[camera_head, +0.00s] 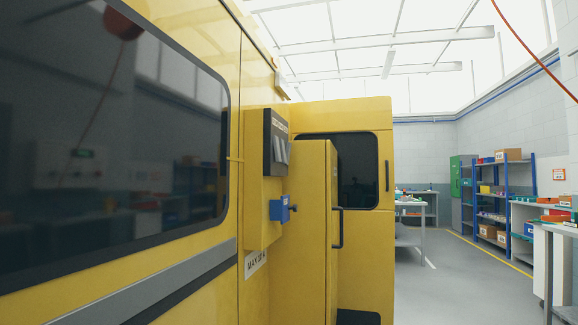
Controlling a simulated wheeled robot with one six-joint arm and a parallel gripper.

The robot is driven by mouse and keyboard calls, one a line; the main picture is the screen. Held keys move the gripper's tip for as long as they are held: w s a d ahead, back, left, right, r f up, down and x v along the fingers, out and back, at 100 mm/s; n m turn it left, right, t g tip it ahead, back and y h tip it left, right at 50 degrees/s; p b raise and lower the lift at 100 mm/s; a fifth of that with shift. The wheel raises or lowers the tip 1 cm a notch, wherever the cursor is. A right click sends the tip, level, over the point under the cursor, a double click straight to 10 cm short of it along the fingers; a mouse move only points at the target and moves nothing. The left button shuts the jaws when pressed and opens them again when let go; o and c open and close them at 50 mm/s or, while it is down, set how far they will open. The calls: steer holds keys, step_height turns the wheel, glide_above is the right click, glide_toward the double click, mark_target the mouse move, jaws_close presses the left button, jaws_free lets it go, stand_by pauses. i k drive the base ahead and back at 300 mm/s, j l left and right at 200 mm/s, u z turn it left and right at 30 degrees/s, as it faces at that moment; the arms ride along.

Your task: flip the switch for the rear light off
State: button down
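A dark panel (276,143) with light grey pieces on it is mounted on a yellow housing on the side of the yellow vehicle (190,215). It is seen at a steep angle, and its lettering is too small to read. I cannot tell which piece is the rear light switch or how it is set. A blue box (279,210) with a dark knob sticking out to the right sits below the panel. My gripper is not in view.
A yellow door (318,225) with a black handle stands just right of the panel, with another windowed yellow panel (362,150) behind it. Open grey floor (450,275) lies to the right, beside workbenches and blue shelves (506,190).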

mark_target(283, 148)
steer(key=i+l, duration=0.15)
steer(key=i, duration=0.35)
steer(key=i+l, duration=0.15)
steer(key=i, duration=0.4)
steer(key=i+l+u, duration=0.1)
steer(key=i, duration=0.4)
